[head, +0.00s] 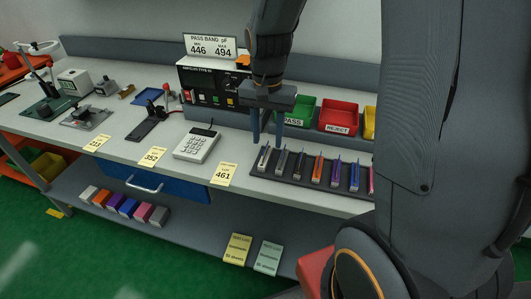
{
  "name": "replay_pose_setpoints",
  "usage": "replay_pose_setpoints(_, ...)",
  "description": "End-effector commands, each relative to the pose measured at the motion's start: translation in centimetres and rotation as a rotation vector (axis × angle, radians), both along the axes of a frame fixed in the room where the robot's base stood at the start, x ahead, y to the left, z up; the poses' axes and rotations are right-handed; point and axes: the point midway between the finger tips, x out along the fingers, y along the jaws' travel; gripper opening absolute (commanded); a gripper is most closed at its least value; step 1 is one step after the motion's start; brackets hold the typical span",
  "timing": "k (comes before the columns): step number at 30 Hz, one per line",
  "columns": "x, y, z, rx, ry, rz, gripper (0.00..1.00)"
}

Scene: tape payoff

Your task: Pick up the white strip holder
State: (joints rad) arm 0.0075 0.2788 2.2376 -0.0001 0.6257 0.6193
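A dark rack (307,180) on the front right of the bench holds several small upright strip holders in a row. The leftmost one, a pale holder (264,160), looks white. My gripper (267,142) points down just above and behind it, with its two blue-grey fingers apart. No holder shows clearly between the fingers. From this view I cannot tell whether the fingertips reach around the pale holder's top. The right end of the rack is hidden by my arm.
A green PASS bin (300,110) and a red REJECT bin (338,117) stand behind the rack. A tester (207,82) with a PASS BAND sign stands behind left. A white keypad device (197,144) and yellow cards (223,174) lie left of the rack.

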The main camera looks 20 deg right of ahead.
Motion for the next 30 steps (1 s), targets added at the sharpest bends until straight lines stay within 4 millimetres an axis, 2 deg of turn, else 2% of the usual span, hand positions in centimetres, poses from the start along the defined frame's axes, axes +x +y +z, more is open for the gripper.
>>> replay_pose_setpoints(13,-0.2,0.4,-4.6,0.000,0.004,-0.001,0.39)
replay_pose_setpoints(18,-0.2,0.4,-5.3,0.000,0.000,-0.002,0.39)
replay_pose_setpoints(24,-0.1,0.4,-5.4,0.000,0.000,-0.002,0.39)
replay_pose_setpoints(26,-0.1,0.4,-5.4,0.000,0.000,-0.002,0.31)
replay_pose_setpoints(30,-0.1,0.4,-5.4,0.000,0.000,-0.002,0.07)
